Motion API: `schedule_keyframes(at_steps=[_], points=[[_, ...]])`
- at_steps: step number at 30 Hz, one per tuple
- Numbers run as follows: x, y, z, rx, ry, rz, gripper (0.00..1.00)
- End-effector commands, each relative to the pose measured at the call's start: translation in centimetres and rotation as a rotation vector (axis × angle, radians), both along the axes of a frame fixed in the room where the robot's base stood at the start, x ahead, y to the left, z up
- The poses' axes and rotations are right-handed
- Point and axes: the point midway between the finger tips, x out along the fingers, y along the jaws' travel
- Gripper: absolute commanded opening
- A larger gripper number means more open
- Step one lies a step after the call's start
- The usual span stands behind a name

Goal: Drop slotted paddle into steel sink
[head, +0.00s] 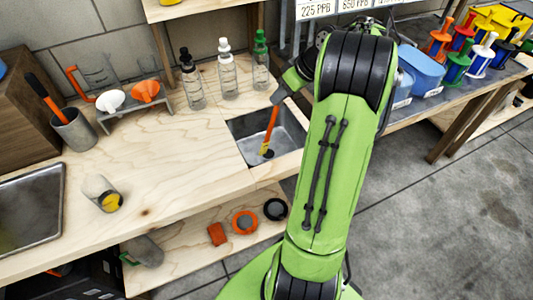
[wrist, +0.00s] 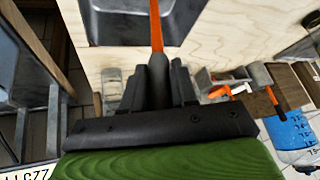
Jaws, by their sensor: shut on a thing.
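The slotted paddle (head: 270,130) has an orange shaft and a dark lower end. It hangs nearly upright in front of the small steel sink (head: 291,129) in the head view, with its lower end showing against the basin; I cannot tell its height above the basin floor. My gripper (head: 277,99) is above the sink, shut on the top of the paddle. In the wrist view, my gripper (wrist: 158,82) has its dark fingers around the paddle's grey end, and its orange shaft (wrist: 155,28) runs up past the sink's edge (wrist: 92,25).
Several dropper bottles (head: 228,75) stand behind the sink. A rack with funnels (head: 128,98) and a grey cup (head: 73,130) are on the left. A metal basin (head: 28,208) is at far left. Blue bins (head: 422,72) stand right.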

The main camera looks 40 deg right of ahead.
Motion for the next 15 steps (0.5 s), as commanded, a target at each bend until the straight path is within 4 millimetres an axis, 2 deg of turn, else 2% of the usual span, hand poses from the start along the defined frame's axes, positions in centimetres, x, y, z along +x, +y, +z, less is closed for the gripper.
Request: schedule_keyframes(at_steps=[1, 2, 9, 10, 15], points=[[0.02, 0.02, -0.95, 0.000, -0.001, 0.001, 0.00], [0.02, 0.02, -1.05, 0.000, -0.001, 0.001, 0.00], [0.02, 0.01, -0.79, 0.000, -0.001, 0.001, 0.00], [0.02, 0.01, -0.79, 0.000, -0.001, 0.001, 0.32], [0.01, 0.01, -0.78, 0.000, -0.001, 0.001, 0.57]])
